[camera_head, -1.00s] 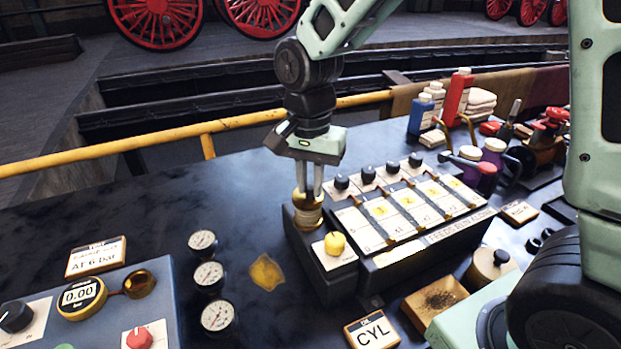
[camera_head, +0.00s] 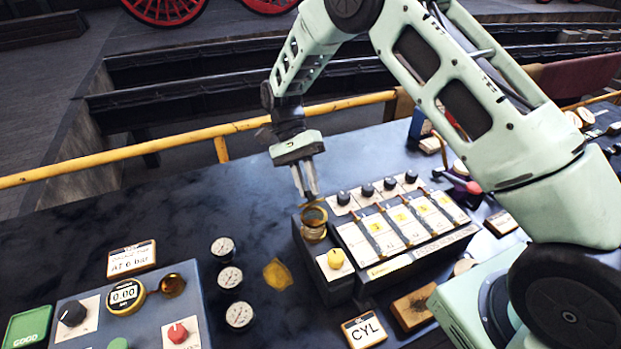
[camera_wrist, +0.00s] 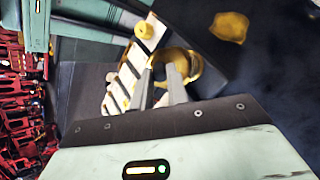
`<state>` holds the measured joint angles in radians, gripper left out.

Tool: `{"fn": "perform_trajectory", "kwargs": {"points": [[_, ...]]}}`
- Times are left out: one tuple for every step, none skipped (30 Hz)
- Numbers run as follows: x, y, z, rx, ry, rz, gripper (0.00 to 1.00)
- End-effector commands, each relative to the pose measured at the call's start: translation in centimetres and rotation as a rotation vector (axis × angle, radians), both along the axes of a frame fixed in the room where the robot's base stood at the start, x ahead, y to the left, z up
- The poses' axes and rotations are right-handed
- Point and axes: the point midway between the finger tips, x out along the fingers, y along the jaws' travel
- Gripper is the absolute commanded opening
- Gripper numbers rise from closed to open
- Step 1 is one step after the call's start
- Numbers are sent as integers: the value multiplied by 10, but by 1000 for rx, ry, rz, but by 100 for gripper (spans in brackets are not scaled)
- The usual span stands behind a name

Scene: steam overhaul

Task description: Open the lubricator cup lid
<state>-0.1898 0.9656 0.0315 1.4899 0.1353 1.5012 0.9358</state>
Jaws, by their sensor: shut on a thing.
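The brass lubricator cup (camera_head: 313,233) stands at the back left corner of the dark lubricator box. Its lid (camera_head: 316,213) shows as a brass disc raised and tilted at the top of the cup. My gripper (camera_head: 312,194) is just above the cup, fingers tilted down, shut on the lid at its edge. In the wrist view, the brass cup (camera_wrist: 194,62) is just beyond and to the right of my fingertips (camera_wrist: 160,68). The fingers partly hide it, and the exact grip on the lid is small and unclear.
White feed panels (camera_head: 400,222) and black knobs extend right. A yellow rail (camera_head: 180,136) runs behind; the back left bench is clear.

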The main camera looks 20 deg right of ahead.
Motion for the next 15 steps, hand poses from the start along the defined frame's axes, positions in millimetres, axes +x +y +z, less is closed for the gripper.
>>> {"fn": "perform_trajectory", "kwargs": {"points": [[4,0,-1,0,39,-1,0],[6,0,-2,0,65,-2,0],[8,0,-3,0,98,-2,0],[9,0,-3,0,120,-2,0],[11,0,-4,0,143,-2,0],[13,0,-4,0,172,-1,0],[14,-1,-5,0,193,-1,0],[15,-1,-5,0,211,-1,0],[17,-1,-5,-1,236,0,0],[18,-1,-6,-1,253,0,0],[19,0,-6,0,268,-1,0],[20,0,-6,-1,289,-2,0],[20,0,-6,-1,302,-2,0],[21,0,-6,-1,313,-2,0],[22,0,-6,-1,329,-2,0]]}}
